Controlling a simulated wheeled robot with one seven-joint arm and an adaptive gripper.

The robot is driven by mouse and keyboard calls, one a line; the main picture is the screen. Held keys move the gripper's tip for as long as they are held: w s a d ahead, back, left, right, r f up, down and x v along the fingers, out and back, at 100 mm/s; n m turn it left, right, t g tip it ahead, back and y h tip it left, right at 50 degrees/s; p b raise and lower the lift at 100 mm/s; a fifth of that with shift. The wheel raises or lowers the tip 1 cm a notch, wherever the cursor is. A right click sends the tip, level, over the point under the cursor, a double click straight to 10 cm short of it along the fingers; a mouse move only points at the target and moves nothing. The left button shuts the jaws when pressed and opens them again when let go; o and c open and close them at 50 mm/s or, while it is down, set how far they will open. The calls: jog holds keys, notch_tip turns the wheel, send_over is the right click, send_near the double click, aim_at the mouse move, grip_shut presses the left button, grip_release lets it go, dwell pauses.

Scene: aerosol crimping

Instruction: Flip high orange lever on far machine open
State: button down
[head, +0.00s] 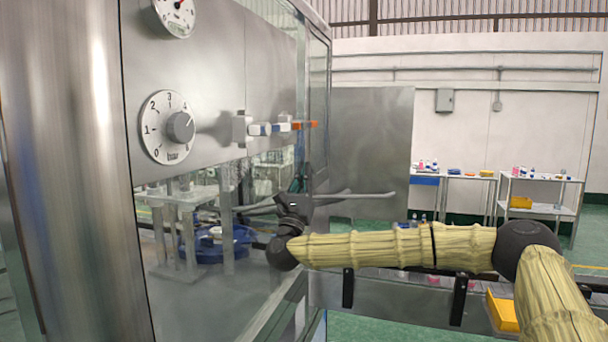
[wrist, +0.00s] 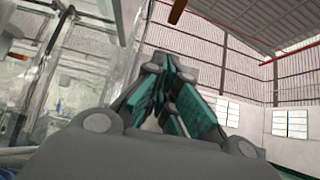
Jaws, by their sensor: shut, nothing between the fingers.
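A small orange lever (head: 305,125) sticks out to the right at the end of a row of small white and blue fittings on the steel machine's front panel. In the wrist view an orange-brown bar (wrist: 177,12) at the top edge looks like the same lever. My gripper (head: 298,184) is below the lever in the head view, apart from it, pointing up. In the wrist view my gripper (wrist: 168,62) has its teal-padded fingers together and empty, with the bar beyond the tips. The fingers are partly hard to make out in the head view.
The steel machine (head: 215,75) carries a pressure dial (head: 168,127) and a glazed side. A grey door panel (head: 370,140) stands open to the right of the lever. Grey rods (head: 350,196) run beside my gripper. Benches with small items stand against the far wall.

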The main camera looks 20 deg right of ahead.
notch_tip(320, 180, up, 8)
jog(key=w+d+p, duration=0.2)
jog(key=p, duration=0.2)
jog(key=shift+w+r+p, duration=0.15)
jog(key=shift+w+p, duration=0.1)
jog(key=shift+p, duration=0.05)
jog(key=shift+r, duration=0.1)
jog(key=shift+d+b, duration=0.1)
jog(key=shift+b, duration=0.45)
